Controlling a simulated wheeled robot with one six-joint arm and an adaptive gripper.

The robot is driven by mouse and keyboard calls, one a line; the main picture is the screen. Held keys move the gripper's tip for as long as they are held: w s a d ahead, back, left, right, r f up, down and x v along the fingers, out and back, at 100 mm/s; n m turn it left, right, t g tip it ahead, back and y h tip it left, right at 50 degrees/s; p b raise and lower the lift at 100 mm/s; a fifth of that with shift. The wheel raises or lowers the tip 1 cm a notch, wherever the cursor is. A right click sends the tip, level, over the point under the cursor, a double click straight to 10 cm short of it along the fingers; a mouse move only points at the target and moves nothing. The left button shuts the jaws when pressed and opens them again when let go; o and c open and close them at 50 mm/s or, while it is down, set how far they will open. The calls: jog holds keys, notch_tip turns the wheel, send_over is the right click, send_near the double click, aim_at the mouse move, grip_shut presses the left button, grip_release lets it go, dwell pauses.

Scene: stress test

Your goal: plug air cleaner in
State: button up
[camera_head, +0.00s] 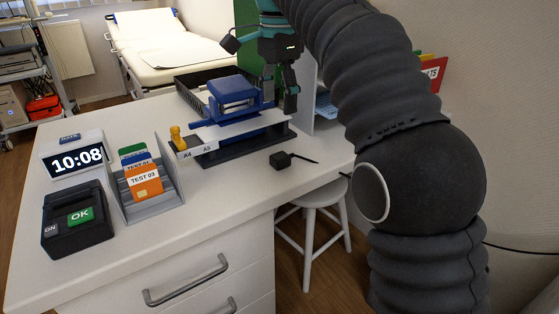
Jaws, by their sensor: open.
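A small black block with a short dark cord (281,160) lies on the white desk near its right edge; it looks like a plug, but its prongs cannot be made out. No air cleaner or wall socket can be clearly recognised. My gripper (279,101) is over the right end of a blue device (232,92), its fingers pointing down and apart. It is above and behind the black block, clear of it, and holds nothing that I can see. Whether the fingers touch the blue device cannot be told.
On the desk (215,205) stand a clock (77,157), a card holder (165,203) with coloured cards, and a black box (62,236) with a green OK button. A white stool (313,198) is beside the desk, a bed (165,45) behind. The front middle of the desk is clear.

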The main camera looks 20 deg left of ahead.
jog(key=b, duration=0.3)
send_over(279, 156)
jog(key=f, duration=0.8)
jog(key=shift+w+f, duration=0.1)
jog(key=shift+w, duration=0.1)
jog(key=shift+s+f+b, duration=0.2)
jog(key=shift+f+b, duration=0.5)
jog(key=shift+f, duration=1.9)
jog(key=c, duration=1.2)
